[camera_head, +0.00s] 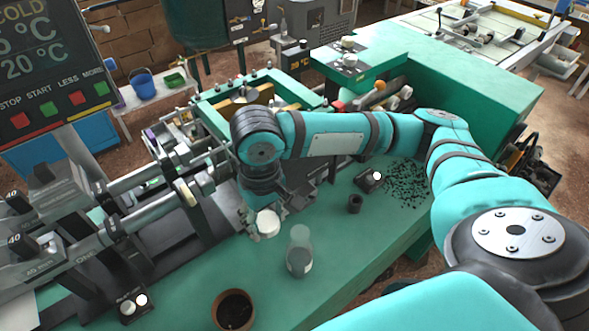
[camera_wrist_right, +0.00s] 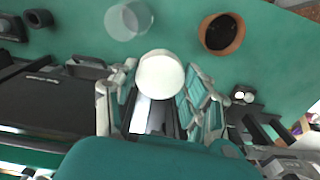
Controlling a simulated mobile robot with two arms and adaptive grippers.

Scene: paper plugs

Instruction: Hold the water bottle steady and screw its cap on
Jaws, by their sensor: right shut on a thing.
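The water bottle (camera_head: 299,252), clear with a greyish lower part, stands upright on the green bench in the head view. Its translucent round form also shows at the top of the right wrist view (camera_wrist_right: 128,19). My right gripper (camera_head: 266,214) is shut on the round white cap (camera_head: 268,223), to the left of the bottle and apart from it. In the right wrist view the cap (camera_wrist_right: 160,76) sits between the fingers (camera_wrist_right: 148,98). The grip contact is partly hidden by the cap. My left gripper is not in view.
A brown pot (camera_head: 234,309) with dark contents stands in front of the bottle. A small black cup (camera_head: 355,203) and a black switch box (camera_head: 369,180) are to the right, beside scattered dark bits (camera_head: 405,185). Metal machine cylinders (camera_head: 120,228) crowd the left.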

